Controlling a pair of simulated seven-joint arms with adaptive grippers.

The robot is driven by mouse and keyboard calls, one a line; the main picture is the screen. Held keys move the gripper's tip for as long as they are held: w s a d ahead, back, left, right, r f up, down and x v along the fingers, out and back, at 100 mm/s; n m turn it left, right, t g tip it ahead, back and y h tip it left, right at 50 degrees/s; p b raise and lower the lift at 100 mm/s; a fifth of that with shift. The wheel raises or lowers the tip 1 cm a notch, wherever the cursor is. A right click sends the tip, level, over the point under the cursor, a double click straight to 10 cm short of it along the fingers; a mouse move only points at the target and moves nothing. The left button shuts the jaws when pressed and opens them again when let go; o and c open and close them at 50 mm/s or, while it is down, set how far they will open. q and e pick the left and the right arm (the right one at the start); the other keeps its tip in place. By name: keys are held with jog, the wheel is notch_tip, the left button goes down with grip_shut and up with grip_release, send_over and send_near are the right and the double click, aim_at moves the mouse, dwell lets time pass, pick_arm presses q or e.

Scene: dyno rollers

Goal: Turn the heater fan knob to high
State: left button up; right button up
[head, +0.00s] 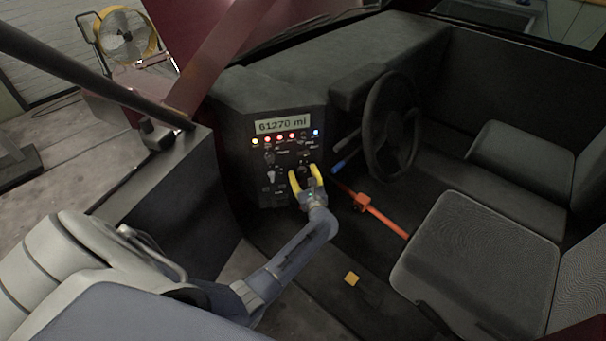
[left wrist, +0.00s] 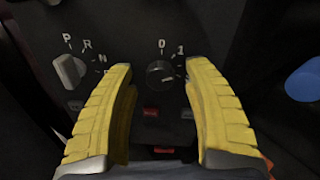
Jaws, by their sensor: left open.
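A dark round knob (left wrist: 160,74) with the marks 0 and 1 above it sits on the black dashboard panel (head: 262,160). It appears to be the fan knob, but I see no fan label. In the left wrist view it shows between the two yellow fingers of my left gripper (left wrist: 159,68), close to their tips. The fingers are apart on either side of it, and I cannot tell if they touch it. In the head view my left gripper (head: 304,172) points at the panel's right part. My right gripper is not in view.
A light selector knob (left wrist: 69,71) marked P, R, N is left of the fingers. A steering wheel (head: 391,125), a blue-tipped lever (head: 344,164) and an orange lever (head: 380,216) are to the right. A seat (head: 475,262) stands at the lower right.

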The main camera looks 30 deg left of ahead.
pick_arm(q)
jog(key=shift+w+a, duration=0.1)
dwell(0.3)
grip_shut()
